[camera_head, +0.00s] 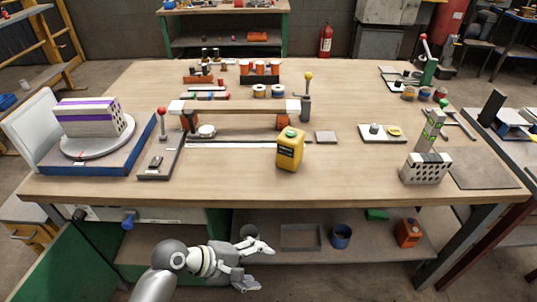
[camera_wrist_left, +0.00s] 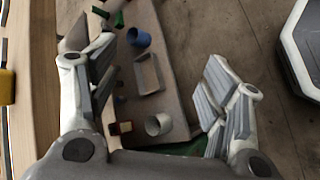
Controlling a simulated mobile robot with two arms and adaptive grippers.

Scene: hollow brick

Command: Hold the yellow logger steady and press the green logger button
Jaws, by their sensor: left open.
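The yellow logger (camera_head: 288,154) stands upright near the front middle of the wooden table, with a dark face panel. A small green piece (camera_head: 291,132), apparently the button, is on its top. A yellow patch, likely the logger (camera_wrist_left: 6,87), shows at the left edge of the left wrist view. My left gripper (camera_head: 262,268) is open and empty, in front of the table and lower than its top, apart from the logger. In the left wrist view its fingers (camera_wrist_left: 160,88) are spread wide over the lower shelf. My right gripper is not in view.
A low wooden bridge (camera_head: 240,106) stands just behind the logger. A lever base (camera_head: 158,165) is left, and a perforated hollow brick (camera_head: 426,169) is right. The tabletop between logger and brick is mostly clear. The lower shelf holds a grey tray (camera_head: 301,246) and blue cup (camera_head: 341,236).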

